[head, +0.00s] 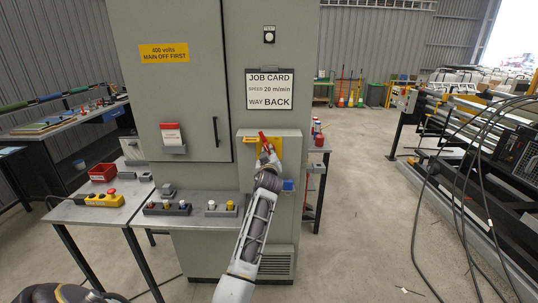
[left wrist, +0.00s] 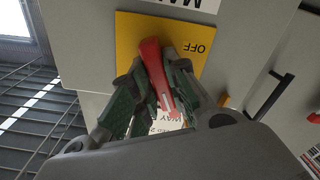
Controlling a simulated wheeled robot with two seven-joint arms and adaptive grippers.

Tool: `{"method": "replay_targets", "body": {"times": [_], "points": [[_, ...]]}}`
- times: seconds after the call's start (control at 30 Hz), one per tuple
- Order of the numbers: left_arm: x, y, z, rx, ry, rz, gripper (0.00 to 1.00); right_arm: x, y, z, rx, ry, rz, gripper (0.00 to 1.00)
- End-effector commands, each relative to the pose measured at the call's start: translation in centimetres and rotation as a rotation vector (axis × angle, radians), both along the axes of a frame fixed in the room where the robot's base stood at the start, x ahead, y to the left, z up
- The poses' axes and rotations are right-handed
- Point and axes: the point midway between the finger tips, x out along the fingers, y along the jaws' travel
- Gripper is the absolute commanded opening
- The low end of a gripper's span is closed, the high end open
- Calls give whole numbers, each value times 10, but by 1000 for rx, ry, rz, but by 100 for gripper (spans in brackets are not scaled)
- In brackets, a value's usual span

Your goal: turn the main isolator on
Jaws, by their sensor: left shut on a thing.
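The main isolator is a yellow plate (head: 276,147) with a red handle (head: 263,138) on the front of the grey cabinet. In the head view the handle leans up and to the left. My left gripper (head: 267,156) is at the plate, shut on the red handle. In the left wrist view the green-padded fingers (left wrist: 155,92) close around both sides of the red handle (left wrist: 150,55). The yellow plate (left wrist: 135,28) there shows the word OFF, turned over, beside the handle. The fingers hide part of the handle and plate.
The job card (head: 270,89) hangs above the isolator. A cabinet door with a black handle (head: 215,131) is to its left. A bench (head: 190,221) with switch blocks stands below left. Cables and machinery (head: 460,130) are at right; the floor between is mostly clear.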

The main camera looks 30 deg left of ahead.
Motion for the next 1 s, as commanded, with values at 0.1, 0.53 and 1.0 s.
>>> {"method": "replay_targets", "body": {"times": [0.1, 0.53, 1.0], "points": [[0, 0, -4, 75, 55, 0, 0, 0, 0, 1, 0, 0, 0, 0], [0, 0, -5, 323, 208, -2, 0, 0, 0, 7, 0, 0, 0, 0], [0, -1, -5, 391, 250, -2, 0, 0, 0, 8, 0, 0, 0, 0]]}}
